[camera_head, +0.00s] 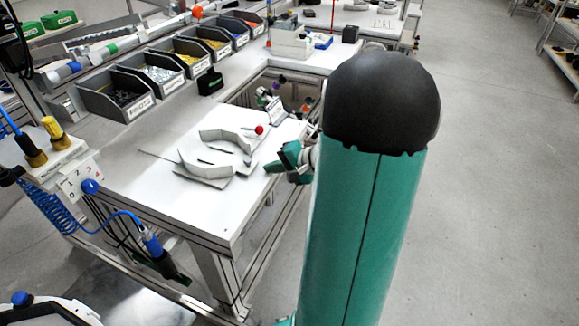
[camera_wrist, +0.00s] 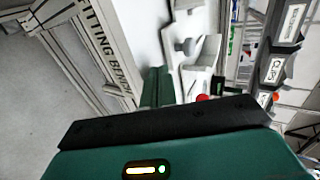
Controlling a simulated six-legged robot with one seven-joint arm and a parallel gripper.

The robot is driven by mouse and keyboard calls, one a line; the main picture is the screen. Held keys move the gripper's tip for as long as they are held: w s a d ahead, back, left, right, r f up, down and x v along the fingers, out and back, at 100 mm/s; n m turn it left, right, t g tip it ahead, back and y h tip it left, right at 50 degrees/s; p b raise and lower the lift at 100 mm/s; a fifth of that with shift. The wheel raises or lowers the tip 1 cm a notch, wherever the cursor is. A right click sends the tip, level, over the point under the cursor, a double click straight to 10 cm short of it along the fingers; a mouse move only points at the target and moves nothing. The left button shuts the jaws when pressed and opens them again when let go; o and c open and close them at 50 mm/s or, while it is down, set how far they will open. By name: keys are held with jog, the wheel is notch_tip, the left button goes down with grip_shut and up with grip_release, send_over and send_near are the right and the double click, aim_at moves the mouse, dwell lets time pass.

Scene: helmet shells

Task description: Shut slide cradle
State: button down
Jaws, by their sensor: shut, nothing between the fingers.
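The slide cradle (camera_head: 206,170) lies on the white bench top as pale grey curved pieces on flat plates. A front curved piece and a back curved piece (camera_head: 226,138) stand apart with a gap between them. A red ball knob (camera_head: 259,130) is at the cradle's right end. My gripper (camera_head: 272,167) is teal and shut, with nothing held, to the right of the cradle near the bench's right edge. In the wrist view the green fingers (camera_wrist: 157,87) are together beside part of the cradle (camera_wrist: 204,72), and the red knob (camera_wrist: 203,98) is partly hidden by my gripper body.
Grey bins (camera_head: 117,95) with small parts line the back of the bench. A black block (camera_head: 210,82) stands behind the cradle. A blue coiled hose (camera_head: 60,217) and tools hang at the left. The front of the bench top (camera_head: 205,208) is clear.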

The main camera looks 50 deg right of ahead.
aim_at(216, 154)
jog(key=shift+w+a, duration=0.2)
jog(key=shift+w, duration=0.35)
jog(key=shift+w+a, duration=0.2)
jog(key=shift+w, duration=0.3)
jog(key=shift+w, duration=0.1)
jog(key=w+a, duration=0.1)
jog(key=w, duration=0.3)
jog(key=w+a, duration=0.2)
jog(key=w, duration=0.2)
jog(key=w+a, duration=0.1)
jog(key=w, duration=0.4)
jog(key=shift+a, duration=0.35)
jog(key=shift+a+r, duration=0.1)
jog(key=shift+w, duration=0.1)
